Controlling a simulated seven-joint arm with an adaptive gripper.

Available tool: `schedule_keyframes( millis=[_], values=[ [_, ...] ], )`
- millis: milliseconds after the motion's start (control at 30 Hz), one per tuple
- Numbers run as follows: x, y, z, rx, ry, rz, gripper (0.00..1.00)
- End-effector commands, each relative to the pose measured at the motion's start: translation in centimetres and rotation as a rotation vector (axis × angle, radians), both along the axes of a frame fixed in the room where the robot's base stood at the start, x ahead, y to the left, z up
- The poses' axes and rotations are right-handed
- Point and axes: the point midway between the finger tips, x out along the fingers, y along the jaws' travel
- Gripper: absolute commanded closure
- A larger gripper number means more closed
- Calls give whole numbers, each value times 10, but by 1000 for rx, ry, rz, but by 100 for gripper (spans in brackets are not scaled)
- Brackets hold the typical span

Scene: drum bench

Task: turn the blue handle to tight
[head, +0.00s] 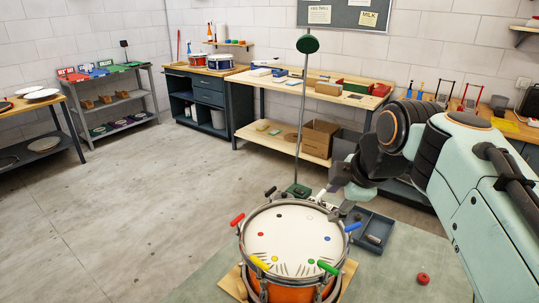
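A snare drum (290,240) with a white head and orange shell stands at the bottom middle, on a wooden base. The blue handle (352,227) sticks outward from the drum's right rim, with a blue dot on the head near it. Red (237,219), yellow (260,263) and green (329,267) handles and dark ones stand around the rim. My gripper (339,208) is at the drum's far right rim, just above and left of the blue handle in the picture. Its fingers are small and partly lost against the rim; I cannot tell whether they touch anything.
A blue-grey tray (378,243) with a dark cylinder lies right of the drum. A red round piece (423,279) lies on the green mat (390,285). A green-shaded lamp (307,44) on a tall pole rises behind the drum. Workbenches line the wall; the left floor is clear.

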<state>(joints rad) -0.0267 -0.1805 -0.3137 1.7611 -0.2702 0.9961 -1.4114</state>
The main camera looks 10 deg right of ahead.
Motion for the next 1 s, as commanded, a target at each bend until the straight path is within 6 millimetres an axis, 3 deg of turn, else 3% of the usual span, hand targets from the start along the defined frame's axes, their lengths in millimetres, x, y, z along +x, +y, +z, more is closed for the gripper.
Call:
schedule_keyframes(
  millis=[133,267,400,500,700,1000],
  values=[
    [42,-38,-6,-191,65,142,61],
    [79,-68,-28,-341,167,238,61],
    [117,-96,-72,-484,317,308,61],
    [135,-107,-108,-538,408,311,61],
    [141,-112,-159,-563,523,328,61],
    [145,-126,-202,-560,533,333,61]
  ],
)
